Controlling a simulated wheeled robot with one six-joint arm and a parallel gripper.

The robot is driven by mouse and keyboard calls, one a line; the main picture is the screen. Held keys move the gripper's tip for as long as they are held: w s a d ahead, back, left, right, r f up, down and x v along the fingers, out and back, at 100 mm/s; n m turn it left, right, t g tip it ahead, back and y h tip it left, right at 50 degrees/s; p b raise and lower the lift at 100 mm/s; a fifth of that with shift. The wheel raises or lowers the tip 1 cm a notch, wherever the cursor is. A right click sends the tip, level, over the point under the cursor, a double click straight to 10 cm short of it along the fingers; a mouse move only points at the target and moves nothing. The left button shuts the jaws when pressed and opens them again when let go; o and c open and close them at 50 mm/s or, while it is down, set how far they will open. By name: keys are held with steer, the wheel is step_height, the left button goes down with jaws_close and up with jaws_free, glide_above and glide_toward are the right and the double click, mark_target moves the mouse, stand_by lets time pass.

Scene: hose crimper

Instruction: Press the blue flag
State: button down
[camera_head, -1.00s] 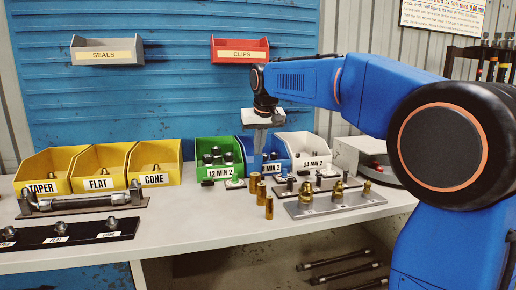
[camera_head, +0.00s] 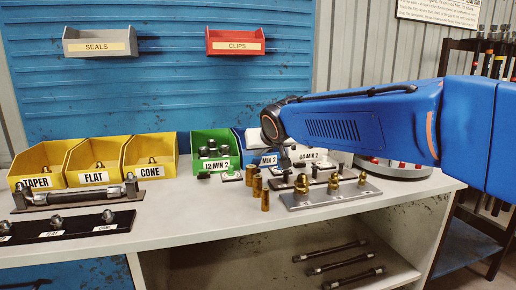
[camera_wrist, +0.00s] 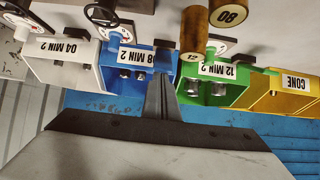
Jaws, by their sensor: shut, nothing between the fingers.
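The blue bin (camera_wrist: 133,70), labelled 08 MIN 2, stands between the white and green bins. In front of it, in the wrist view, is a small plate with a white dial (camera_wrist: 113,38) and a small blue piece (camera_wrist: 124,32) on it. I cannot tell for sure whether that piece is the blue flag. My gripper (camera_wrist: 160,82) is shut and empty, its fingers over the blue bin's green-side edge, apart from the dial. In the head view my gripper (camera_head: 286,165) is partly hidden by my arm, which also covers much of the blue bin (camera_head: 240,150).
The green bin (camera_head: 213,142) and yellow bins (camera_head: 150,155) stand to the left. Brass cylinders (camera_head: 265,200) and a grey plate with brass fittings (camera_head: 330,195) stand in front. A black wheel handle (camera_wrist: 101,12) is close to the blue piece.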

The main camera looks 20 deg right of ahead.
steer(key=shift+s+f, duration=0.4)
steer(key=shift+s, duration=0.1)
steer(key=shift+w, duration=0.3)
steer(key=shift+w, duration=0.6)
steer(key=shift+w+r, duration=0.35)
steer(key=shift+r, duration=0.1)
steer(key=shift+w+r, duration=0.4)
steer(key=shift+r, duration=0.25)
steer(key=shift+w+r, duration=0.4)
steer(key=shift+r, duration=0.2)
steer(key=s+r, duration=0.3)
steer(key=s, duration=0.6)
steer(key=shift+s, duration=0.15)
